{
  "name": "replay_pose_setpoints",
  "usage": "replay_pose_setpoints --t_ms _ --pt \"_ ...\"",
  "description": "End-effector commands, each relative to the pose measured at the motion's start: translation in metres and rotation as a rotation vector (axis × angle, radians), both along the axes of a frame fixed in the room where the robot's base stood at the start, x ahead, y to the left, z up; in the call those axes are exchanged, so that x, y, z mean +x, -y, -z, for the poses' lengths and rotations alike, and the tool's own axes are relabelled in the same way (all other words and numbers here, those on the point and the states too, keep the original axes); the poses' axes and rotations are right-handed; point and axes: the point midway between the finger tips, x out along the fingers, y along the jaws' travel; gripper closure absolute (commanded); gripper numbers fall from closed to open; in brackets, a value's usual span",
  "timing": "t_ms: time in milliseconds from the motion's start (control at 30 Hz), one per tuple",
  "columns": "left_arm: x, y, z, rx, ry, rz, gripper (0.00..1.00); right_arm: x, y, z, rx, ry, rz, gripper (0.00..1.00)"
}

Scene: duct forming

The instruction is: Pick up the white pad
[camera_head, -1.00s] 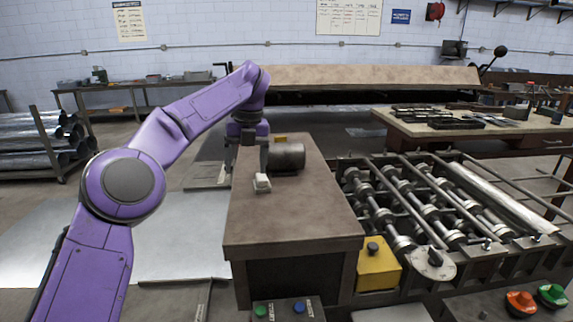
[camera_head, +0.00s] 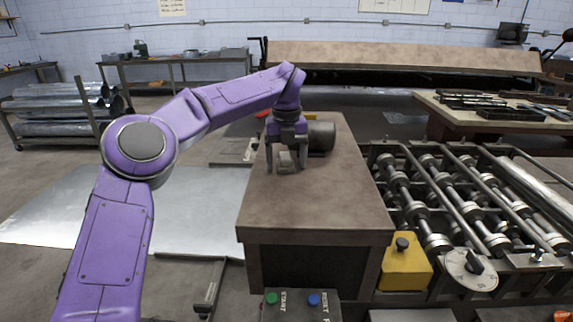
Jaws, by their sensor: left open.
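The white pad (camera_head: 286,160) is a small pale block on the brown top of the machine cabinet (camera_head: 315,200), beside a dark metal cylinder. My left gripper (camera_head: 287,168) points down over the pad, with its fingers open on either side of it. The fingers and gripper body hide part of the pad. I cannot tell whether the fingers touch it. My right gripper does not show.
A roller machine (camera_head: 450,205) with a yellow box (camera_head: 405,265) is on the right. The front of the cabinet top is clear. Sheet metal (camera_head: 190,210) lies at the left.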

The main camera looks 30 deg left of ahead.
Motion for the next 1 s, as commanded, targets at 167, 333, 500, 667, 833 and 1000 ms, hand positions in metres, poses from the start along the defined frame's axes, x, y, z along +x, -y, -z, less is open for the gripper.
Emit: replay_pose_setpoints --t_ms 167,333,500,667,833,1000 --pt "0.001 0.0 0.004 0.0 0.0 0.0 0.22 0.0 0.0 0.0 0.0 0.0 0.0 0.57" --pt "0.0 -0.001 0.003 -0.001 0.001 -0.001 0.58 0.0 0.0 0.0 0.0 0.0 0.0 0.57" --pt "0.0 0.0 0.003 -0.001 0.001 -0.001 0.85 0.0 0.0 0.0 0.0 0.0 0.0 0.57" --pt "0.001 0.0 0.003 -0.001 0.0 0.001 0.85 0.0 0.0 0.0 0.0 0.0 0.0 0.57" --pt "0.001 0.0 -0.006 0.0 0.001 -0.001 0.85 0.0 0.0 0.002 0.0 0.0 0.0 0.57" --pt "-0.008 0.006 -0.039 0.0 0.006 0.001 0.85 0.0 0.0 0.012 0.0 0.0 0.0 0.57"
